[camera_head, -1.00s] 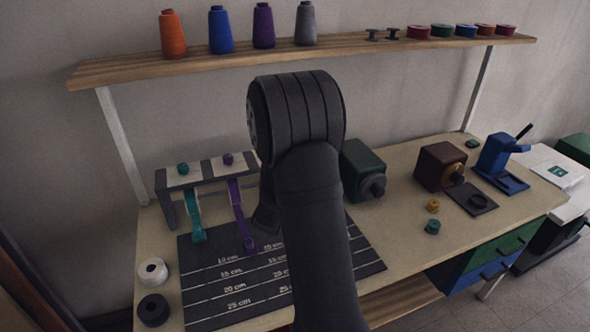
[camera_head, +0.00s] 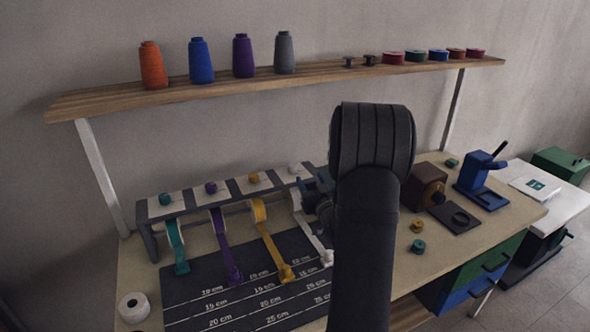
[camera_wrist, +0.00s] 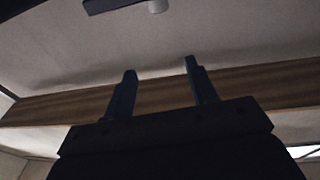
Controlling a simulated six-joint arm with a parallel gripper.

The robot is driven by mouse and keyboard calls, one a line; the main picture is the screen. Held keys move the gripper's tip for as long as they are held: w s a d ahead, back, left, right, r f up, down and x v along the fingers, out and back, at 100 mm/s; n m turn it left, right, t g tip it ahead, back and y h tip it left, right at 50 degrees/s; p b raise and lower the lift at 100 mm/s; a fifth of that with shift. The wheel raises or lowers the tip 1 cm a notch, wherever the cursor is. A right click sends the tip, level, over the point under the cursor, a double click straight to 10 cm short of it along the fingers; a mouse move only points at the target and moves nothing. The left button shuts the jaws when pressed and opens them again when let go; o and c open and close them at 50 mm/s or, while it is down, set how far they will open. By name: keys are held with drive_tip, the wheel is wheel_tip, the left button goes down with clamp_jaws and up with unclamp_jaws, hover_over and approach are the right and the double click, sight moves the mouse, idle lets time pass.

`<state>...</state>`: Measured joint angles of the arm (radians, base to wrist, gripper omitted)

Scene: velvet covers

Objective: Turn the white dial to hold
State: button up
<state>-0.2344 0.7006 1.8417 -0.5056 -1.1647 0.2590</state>
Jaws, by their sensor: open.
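The white dial (camera_head: 295,168) sits on the right-hand section of the tape rack (camera_head: 150,210), above a white tape (camera_head: 305,225). My gripper (camera_head: 311,184) is just right of the dial in the head view, partly behind my arm, and appears apart from it. In the wrist view the two dark fingers (camera_wrist: 157,82) are spread with nothing between them. A small pale knob-like thing (camera_wrist: 157,5) on a dark edge shows at the top of the wrist view, likely the dial. The hold marking cannot be read.
A teal dial (camera_head: 164,198), a purple dial (camera_head: 211,187) and a yellow dial (camera_head: 254,178) share the rack, with tapes running onto the dark measuring mat (camera_head: 195,290). A wooden shelf (camera_head: 110,98) with spools is above. A brown box (camera_head: 424,184) stands right of my arm.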

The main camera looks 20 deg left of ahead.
sight(295, 168)
drive_tip(key=s+d+f+n+g+y, duration=0.1)
drive_tip(key=d+f+n+g+y, duration=0.15)
drive_tip(key=d+g, duration=0.2)
drive_tip(key=shift+t+h, duration=0.35)
drive_tip(key=x, duration=1.7)
drive_tip(key=shift+w, duration=0.1)
drive_tip(key=shift+m, duration=0.25)
drive_tip(key=c, duration=1)
